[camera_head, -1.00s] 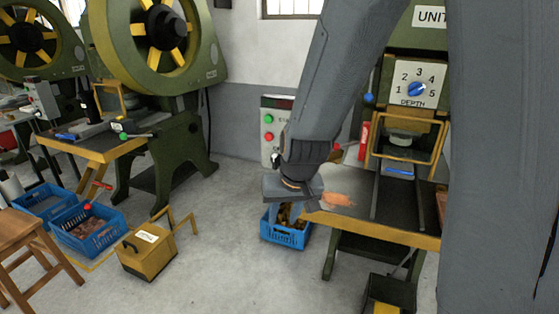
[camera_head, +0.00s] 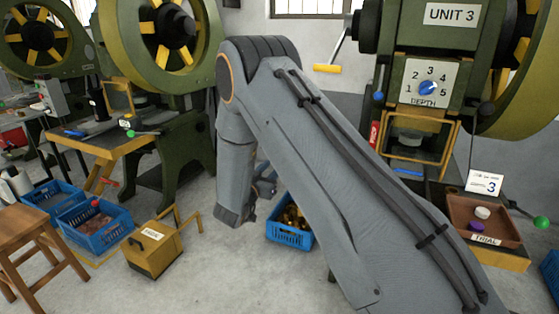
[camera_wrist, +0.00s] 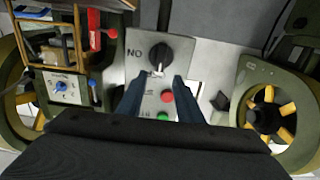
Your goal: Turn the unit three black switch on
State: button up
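The unit three black switch (camera_wrist: 160,54) is a round black knob on a grey control panel (camera_wrist: 146,84), in the upper middle of the wrist view. It has a small light pointer, and the letters "NO" show beside it. A red button and a green button sit below it in that view. My gripper (camera_wrist: 159,77) is open and empty, its two dark fingers apart and pointing at the panel, with the knob showing between and beyond their tips. I cannot tell whether they touch it. In the head view my arm hides the panel and most of my gripper.
A brown trial tray (camera_head: 483,222) lies at right. A blue crate (camera_head: 290,235) stands on the floor behind my arm. A yellow box (camera_head: 152,252) and a wooden stool (camera_head: 30,235) stand at left.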

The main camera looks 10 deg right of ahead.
jog(key=x, duration=0.7)
jog(key=shift+p, duration=0.35)
jog(key=shift+d, duration=0.1)
grip_shut()
